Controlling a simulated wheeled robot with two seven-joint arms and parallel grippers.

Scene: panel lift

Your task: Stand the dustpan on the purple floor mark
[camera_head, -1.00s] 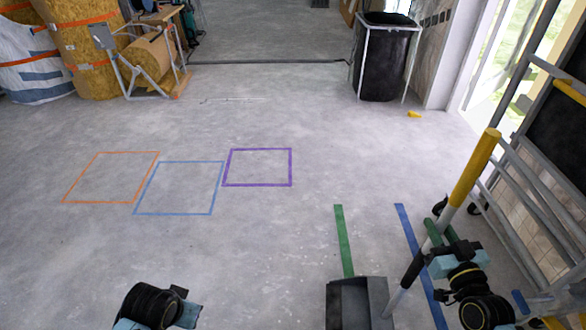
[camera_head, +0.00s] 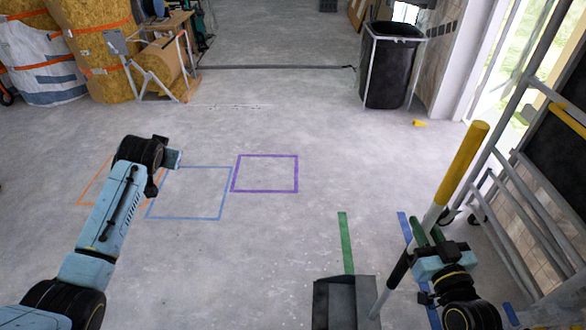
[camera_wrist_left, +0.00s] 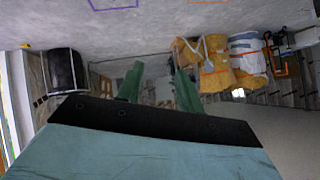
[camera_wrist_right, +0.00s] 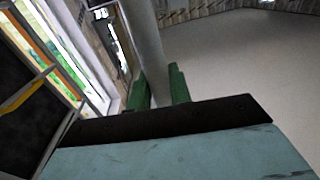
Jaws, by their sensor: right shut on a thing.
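The dustpan has a dark grey pan (camera_head: 343,300) at the bottom of the head view and a long handle (camera_head: 463,160) with a yellow top, tilted to the right. My right gripper (camera_head: 428,245) is shut on the handle; its green fingers flank the grey pole (camera_wrist_right: 148,50) in the right wrist view. Whether the pan touches the floor I cannot tell. The purple floor mark (camera_head: 297,175) is an empty square outline at mid-floor, left of the dustpan and farther away. My left gripper (camera_head: 178,158) is over the orange and blue marks; its green fingers (camera_wrist_left: 158,85) are apart and empty.
A blue outline (camera_head: 190,219) and an orange outline (camera_head: 82,192) lie left of the purple one. Green (camera_head: 346,240) and blue tape strips lie near the pan. A metal rack (camera_head: 530,190) stands close on the right. A black bin (camera_head: 391,70) stands at the back. The middle floor is clear.

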